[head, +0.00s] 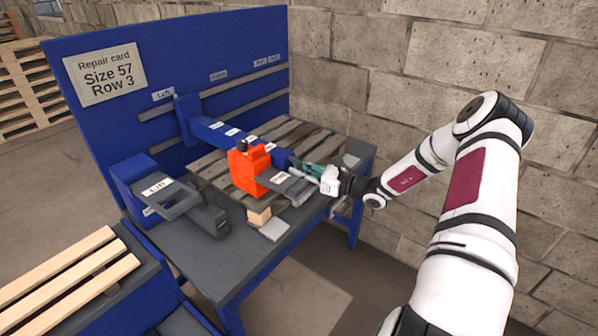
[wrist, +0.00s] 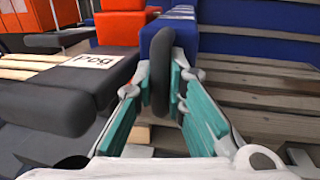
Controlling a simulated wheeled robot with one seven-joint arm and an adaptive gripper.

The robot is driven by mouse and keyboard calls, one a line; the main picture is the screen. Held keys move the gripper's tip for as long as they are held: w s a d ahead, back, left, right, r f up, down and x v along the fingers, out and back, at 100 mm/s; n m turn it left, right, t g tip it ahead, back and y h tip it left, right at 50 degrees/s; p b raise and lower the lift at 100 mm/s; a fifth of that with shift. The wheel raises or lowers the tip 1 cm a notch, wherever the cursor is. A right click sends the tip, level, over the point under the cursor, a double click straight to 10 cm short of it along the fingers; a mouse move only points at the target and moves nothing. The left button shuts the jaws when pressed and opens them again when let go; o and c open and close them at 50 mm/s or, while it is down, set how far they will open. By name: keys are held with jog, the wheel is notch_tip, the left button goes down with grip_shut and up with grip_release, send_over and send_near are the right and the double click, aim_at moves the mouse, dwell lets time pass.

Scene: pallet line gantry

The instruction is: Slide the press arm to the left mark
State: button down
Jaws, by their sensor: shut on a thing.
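The press arm (head: 228,135) is a blue beam with small white labels, reaching forward from a slotted blue panel (head: 115,55). Its rear block (head: 188,117) sits at the slots, a little right of the Left label (head: 163,95) and well left of the Centre label (head: 218,75). An orange head (head: 245,172) is on the beam. My gripper (head: 308,173) is at the beam's front end. In the wrist view, my teal fingers (wrist: 165,80) are shut around a dark upright handle (wrist: 161,70) in front of the blue beam end (wrist: 157,28).
The Right label (head: 267,62) is at the panel's far right. A slatted pallet (head: 215,165) lies under the beam. A wooden block (head: 259,215) and a grey clamp-like unit labelled Lift (head: 160,187) are on the bench. A block wall (head: 400,55) stands behind my arm.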

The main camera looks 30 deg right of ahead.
jog(key=shift+s+a+f, duration=0.15)
jog(key=shift+a, duration=0.15)
jog(key=c, duration=1.9)
grip_release()
jog(key=shift+s+d, duration=0.2)
jog(key=v, duration=1.1)
jog(key=shift+s+d, duration=0.2)
jog(key=shift+s, duration=0.05)
